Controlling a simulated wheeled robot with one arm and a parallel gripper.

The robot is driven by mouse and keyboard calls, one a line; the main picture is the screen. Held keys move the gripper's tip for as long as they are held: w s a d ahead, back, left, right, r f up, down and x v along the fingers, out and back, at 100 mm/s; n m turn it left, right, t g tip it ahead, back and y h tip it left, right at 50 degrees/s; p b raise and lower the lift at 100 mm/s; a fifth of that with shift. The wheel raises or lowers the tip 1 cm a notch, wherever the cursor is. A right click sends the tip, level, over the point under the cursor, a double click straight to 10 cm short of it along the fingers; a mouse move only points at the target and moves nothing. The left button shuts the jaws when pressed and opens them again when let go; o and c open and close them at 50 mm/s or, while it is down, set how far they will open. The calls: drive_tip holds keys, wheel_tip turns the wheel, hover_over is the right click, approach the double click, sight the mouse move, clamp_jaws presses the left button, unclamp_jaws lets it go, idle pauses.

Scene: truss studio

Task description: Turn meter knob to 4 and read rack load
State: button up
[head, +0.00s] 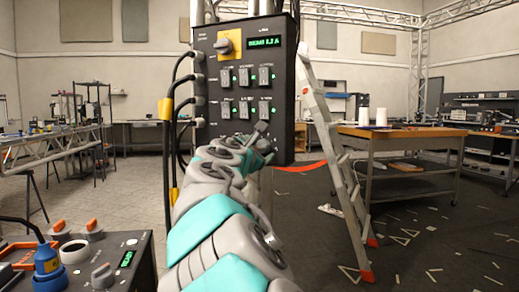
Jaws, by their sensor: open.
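A dark rack panel (222,130) stands upright ahead. A grey rotary knob (223,46) sits on a yellow plate at its upper left. A small green display (264,42) beside the knob is lit; its text is too small to read surely and seems to end in "1.2 A". Below are two rows of grey switches (245,77) with green lights. My gripper (262,128) is in front of the panel's lower right, below the switches and well below the yellow-plate knob. It holds nothing that I can see. Its fingers are small and partly hidden by the wrist.
A dark box (125,278) at the lower left carries another grey knob (103,276), a green display, orange parts and a blue plug (47,260). Black cables hang on the panel's left. A stepladder (335,165) and wooden workbench (400,140) stand right. Dark floor is open at lower right.

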clamp_jaws()
idle(0.5)
